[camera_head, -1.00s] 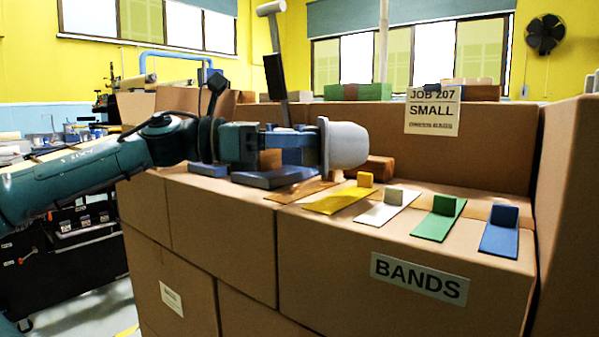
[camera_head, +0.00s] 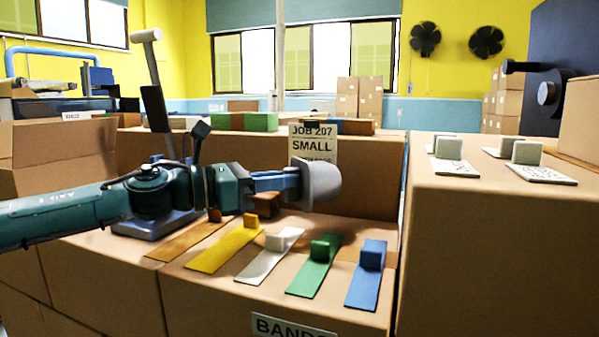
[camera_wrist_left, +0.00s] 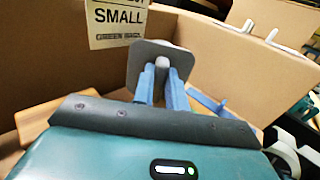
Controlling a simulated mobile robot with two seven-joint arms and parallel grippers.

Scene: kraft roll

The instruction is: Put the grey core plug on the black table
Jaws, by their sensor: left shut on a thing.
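The grey core plug (camera_head: 324,183) is a rounded cup shape with a flat flange. My left gripper (camera_head: 292,182) is shut on it and holds it in the air above the row of coloured bands. In the left wrist view the square grey flange of the plug (camera_wrist_left: 147,52) faces the camera, with the blue fingers (camera_wrist_left: 162,82) closed on its small central knob. The black table is not clearly in view. My right gripper is not in view.
Under the plug lie a yellow band (camera_head: 222,252), a white band (camera_head: 262,262), a green band (camera_head: 312,275) and a blue band (camera_head: 366,285), each with a small block. A taller carton (camera_head: 490,240) stands on the right. A "JOB 207 SMALL" sign (camera_head: 313,145) hangs behind.

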